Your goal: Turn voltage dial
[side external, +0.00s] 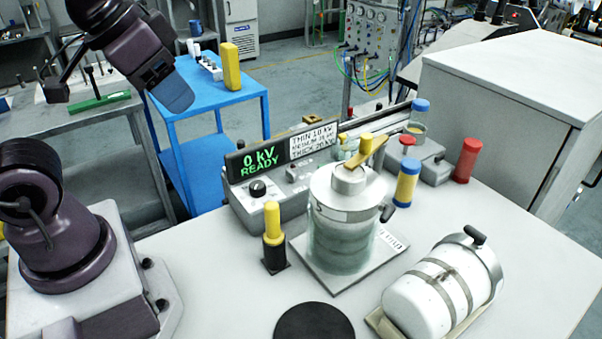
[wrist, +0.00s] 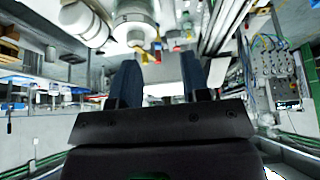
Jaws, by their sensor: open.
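The voltage dial (side external: 257,188), a small black knob, sits on the front of the grey control box (side external: 246,206) in the side view. Above it a green display (side external: 259,160) reads "0 kV READY". My gripper (side external: 173,93) is in the air at the upper left of the side view, left of and above the box, apart from the dial. In the wrist view my gripper (wrist: 160,78) has two dark blue fingers spread apart with nothing between them. I cannot make out the dial in the wrist view.
A glass-sided vessel with a white lid (side external: 331,197) stands right of the dial. A yellow-topped post (side external: 273,223) stands in front of the box. A white cylinder (side external: 430,296) lies at front right. A label panel (side external: 313,140) reads "THIN 10 kV". The bench's front left is mostly clear.

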